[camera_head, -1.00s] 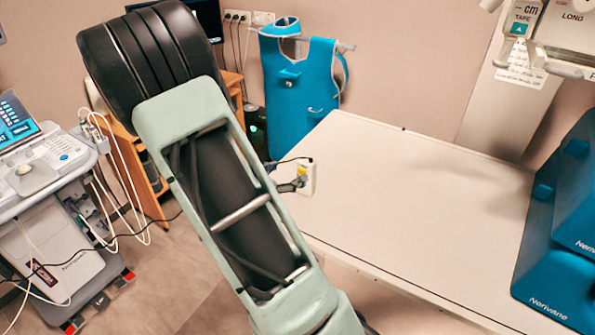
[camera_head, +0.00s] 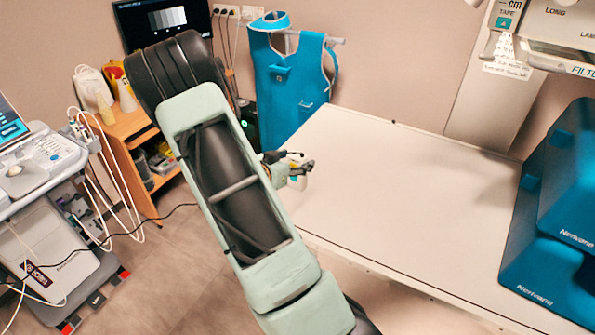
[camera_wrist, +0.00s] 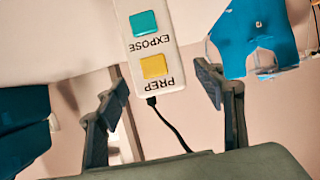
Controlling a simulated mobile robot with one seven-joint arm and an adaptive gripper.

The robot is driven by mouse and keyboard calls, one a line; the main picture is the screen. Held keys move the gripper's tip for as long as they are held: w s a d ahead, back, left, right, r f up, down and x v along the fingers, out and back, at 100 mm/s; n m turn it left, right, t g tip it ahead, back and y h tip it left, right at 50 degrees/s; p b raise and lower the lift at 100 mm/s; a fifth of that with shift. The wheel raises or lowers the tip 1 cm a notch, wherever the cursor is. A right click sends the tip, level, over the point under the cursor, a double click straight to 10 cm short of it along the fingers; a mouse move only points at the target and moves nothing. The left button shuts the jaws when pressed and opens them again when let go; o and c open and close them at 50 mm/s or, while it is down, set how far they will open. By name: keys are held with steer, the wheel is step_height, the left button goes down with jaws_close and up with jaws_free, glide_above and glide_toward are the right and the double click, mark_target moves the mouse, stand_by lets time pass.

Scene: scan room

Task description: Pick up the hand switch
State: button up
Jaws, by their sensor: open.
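The hand switch (camera_wrist: 150,45) is a white box with a teal EXPOSE button and a yellow PREP button. In the wrist view it appears upside down, with a black cable running from its lower end. My gripper (camera_wrist: 160,76) is open, with one finger at each side of the switch in the picture. I cannot tell how far the fingertips are from it in depth. In the head view my gripper (camera_head: 302,167) is at the table's left edge, and it hides most of the switch (camera_head: 296,183).
The white table (camera_head: 400,200) is mostly bare. Blue Nerivane blocks (camera_head: 560,220) stand at its right. A blue apron (camera_head: 288,85) hangs behind its far left corner. A wooden desk (camera_head: 130,125) and an ultrasound cart (camera_head: 60,220) stand on the left.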

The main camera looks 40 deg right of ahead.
jaws_close()
stand_by(0.4)
steer(key=shift+r, duration=0.1)
